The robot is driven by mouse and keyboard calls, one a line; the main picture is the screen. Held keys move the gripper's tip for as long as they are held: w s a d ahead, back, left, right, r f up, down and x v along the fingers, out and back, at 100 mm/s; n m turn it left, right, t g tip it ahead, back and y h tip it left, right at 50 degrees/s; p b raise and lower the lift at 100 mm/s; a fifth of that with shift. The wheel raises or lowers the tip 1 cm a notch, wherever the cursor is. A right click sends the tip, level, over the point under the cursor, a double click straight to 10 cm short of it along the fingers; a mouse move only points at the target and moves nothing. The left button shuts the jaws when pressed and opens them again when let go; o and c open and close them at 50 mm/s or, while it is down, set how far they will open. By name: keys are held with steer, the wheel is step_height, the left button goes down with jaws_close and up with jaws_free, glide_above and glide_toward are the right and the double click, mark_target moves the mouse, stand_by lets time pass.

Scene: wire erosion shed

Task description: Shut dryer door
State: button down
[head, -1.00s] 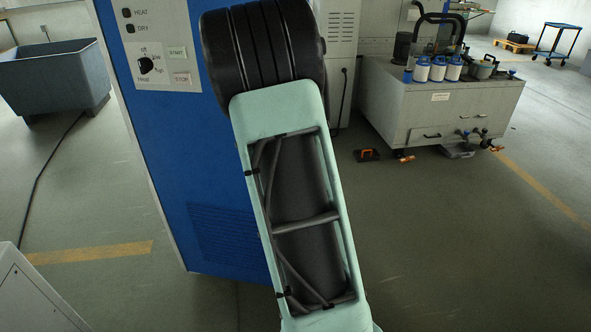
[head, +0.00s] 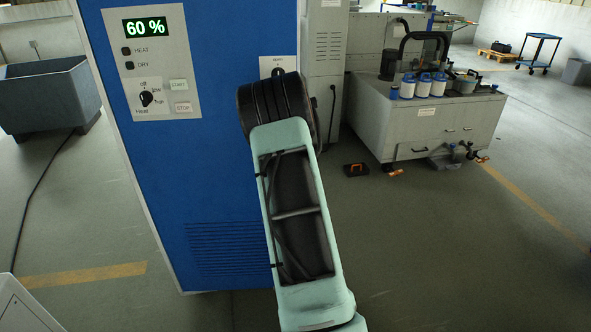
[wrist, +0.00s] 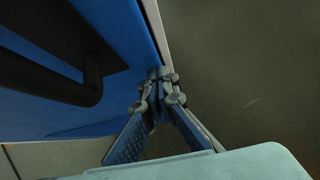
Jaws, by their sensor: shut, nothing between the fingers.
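The dryer (head: 225,150) is a tall blue cabinet with a pale control panel (head: 155,65) and a display reading 60%. In the wrist view, a blue panel (wrist: 125,25) with a pale edge runs down past my gripper (wrist: 157,75). A dark bar handle (wrist: 45,75) stands out on the left. I cannot tell from these views how far the door is open. My gripper is shut and empty, with its fingertips close to the panel's lower edge; contact is unclear. In the head view my arm hides the gripper and part of the cabinet's right side.
A grey machine tank (head: 430,120) with blue-and-white canisters stands right of the dryer. A small dark-and-orange item (head: 355,169) lies on the floor before it. A grey bin (head: 50,95) stands at left, with a cable on the floor. Floor at the right is open.

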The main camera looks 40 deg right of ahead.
steer(key=shift+w+d+n+y+p, duration=0.35)
steer(key=shift+w+d+p, duration=0.2)
steer(key=shift+w, duration=0.35)
steer(key=shift+a, duration=0.1)
